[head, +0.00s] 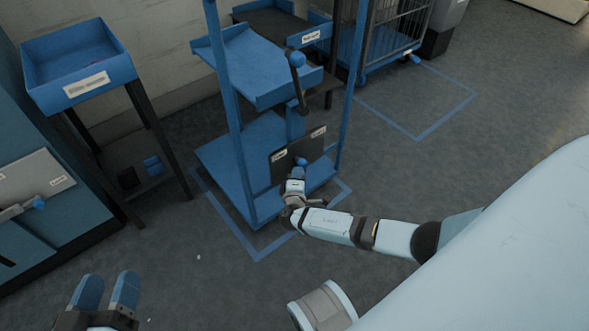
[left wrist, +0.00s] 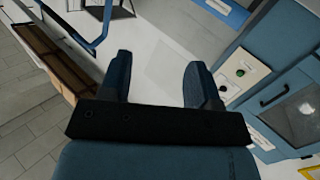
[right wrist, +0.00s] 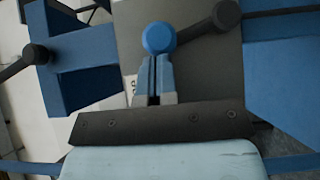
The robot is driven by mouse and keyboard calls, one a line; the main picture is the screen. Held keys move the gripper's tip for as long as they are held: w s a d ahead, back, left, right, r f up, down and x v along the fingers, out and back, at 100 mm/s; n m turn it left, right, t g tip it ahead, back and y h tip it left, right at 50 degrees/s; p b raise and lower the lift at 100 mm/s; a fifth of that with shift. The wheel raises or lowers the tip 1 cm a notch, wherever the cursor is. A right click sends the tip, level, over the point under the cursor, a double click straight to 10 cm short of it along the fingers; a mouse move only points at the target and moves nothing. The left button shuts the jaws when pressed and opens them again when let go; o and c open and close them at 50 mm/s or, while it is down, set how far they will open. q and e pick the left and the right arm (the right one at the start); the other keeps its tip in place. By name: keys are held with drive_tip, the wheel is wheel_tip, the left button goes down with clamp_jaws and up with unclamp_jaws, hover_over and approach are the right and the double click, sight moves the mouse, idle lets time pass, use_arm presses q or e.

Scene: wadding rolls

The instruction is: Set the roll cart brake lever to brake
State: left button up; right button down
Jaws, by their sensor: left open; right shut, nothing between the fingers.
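The blue roll cart (head: 237,130) stands in the middle of the head view, with a dark plate (head: 283,170) low on its near side. The plate carries two small pale labels, too small to read. The brake lever's blue knob (head: 301,161) is in front of the plate. In the right wrist view the knob (right wrist: 158,38) joins a dark bar running right to a round pivot (right wrist: 226,15). My right gripper (head: 298,174) is shut and empty, its fingertips (right wrist: 156,58) right at the knob; contact cannot be told. My left gripper (head: 107,290) is open and empty, far from the cart.
A blue tray stand (head: 80,66) is left of the cart, and a blue cabinet (head: 50,225) with a lever panel is at the far left. A caged cart (head: 400,25) stands behind. Blue floor lines surround the cart. The floor right of it is clear.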

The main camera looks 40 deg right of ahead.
use_arm(q)
wheel_tip(320, 180, up, 8)
drive_tip(key=t+p, duration=0.3)
drive_tip(key=p, duration=0.1)
drive_tip(key=shift+a+f+n+p, duration=0.15)
drive_tip(key=shift+a+n+p, duration=0.15)
drive_tip(key=shift+n+p, duration=0.1)
use_arm(e)
drive_tip(key=d+r+m+g+y, duration=0.2)
drive_tip(key=d+m+g+y, duration=0.1)
drive_tip(key=d, duration=0.5)
drive_tip(key=shift+w+m+y, duration=0.3)
drive_tip(key=shift+m+y, duration=0.6)
drive_tip(key=shift+y, duration=0.2)
drive_tip(key=shift+d, duration=0.25)
use_arm(q)
drive_tip(key=shift+s, duration=0.1)
